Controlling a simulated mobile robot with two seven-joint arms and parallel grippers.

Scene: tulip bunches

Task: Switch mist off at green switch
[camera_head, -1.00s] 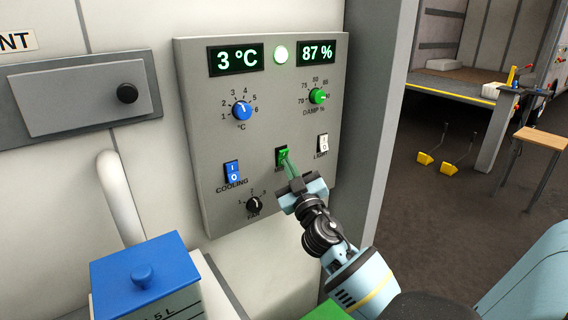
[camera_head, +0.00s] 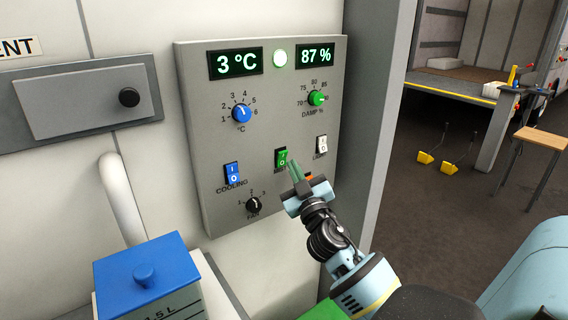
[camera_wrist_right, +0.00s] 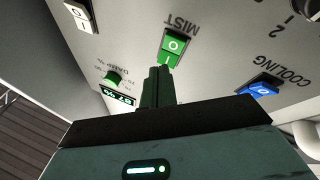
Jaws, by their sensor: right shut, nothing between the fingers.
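The green mist switch (camera_head: 281,158) is a rocker marked I and O on the grey control panel (camera_head: 262,135). It also shows in the right wrist view (camera_wrist_right: 173,47), with the word MIST beside it. I cannot tell which way the rocker is tipped. My right gripper (camera_head: 293,166) is shut and empty, its green fingers just right of and below the switch in the head view. In the right wrist view its fingers (camera_wrist_right: 157,85) point toward the switch, with a small gap showing. My left gripper is not in view.
The panel also bears a blue cooling switch (camera_head: 233,173), a white light switch (camera_head: 321,145), a black fan knob (camera_head: 254,205), blue (camera_head: 242,113) and green (camera_head: 317,98) dials, a lit lamp (camera_head: 280,58), and displays reading 3 °C and 87 %. A blue-lidded box (camera_head: 142,272) stands lower left.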

